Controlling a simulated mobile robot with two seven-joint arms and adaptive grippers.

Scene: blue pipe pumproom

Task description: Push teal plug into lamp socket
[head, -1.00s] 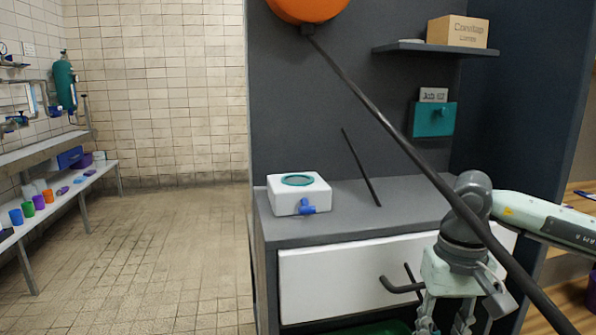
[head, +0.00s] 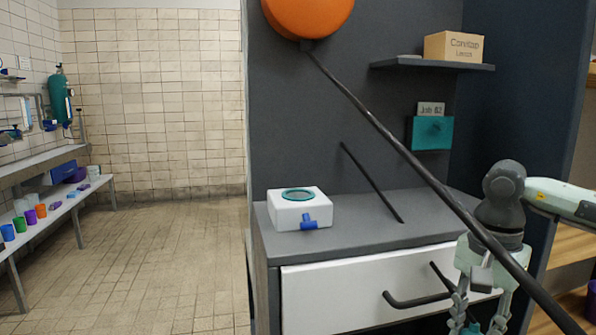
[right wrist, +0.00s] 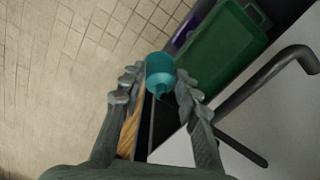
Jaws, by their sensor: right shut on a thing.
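The teal plug (right wrist: 160,72) is a short rounded piece between the fingertips of my right gripper (right wrist: 158,84) in the right wrist view. That gripper is shut on it. In the head view my right gripper (head: 480,318) hangs low, in front of the white drawer, with its fingertips near the bottom edge. An orange lamp (head: 307,14) is at the top, with a long dark rod (head: 385,132) slanting down right across the view. I cannot tell which part is the lamp socket. My left gripper is out of view.
A white box (head: 300,212) with a teal ring and blue tap stands on the grey counter (head: 365,228). A drawer with a dark handle (head: 415,303) is below. A green tray (right wrist: 222,50) lies under my gripper. A teal wall box (head: 430,134) hangs behind.

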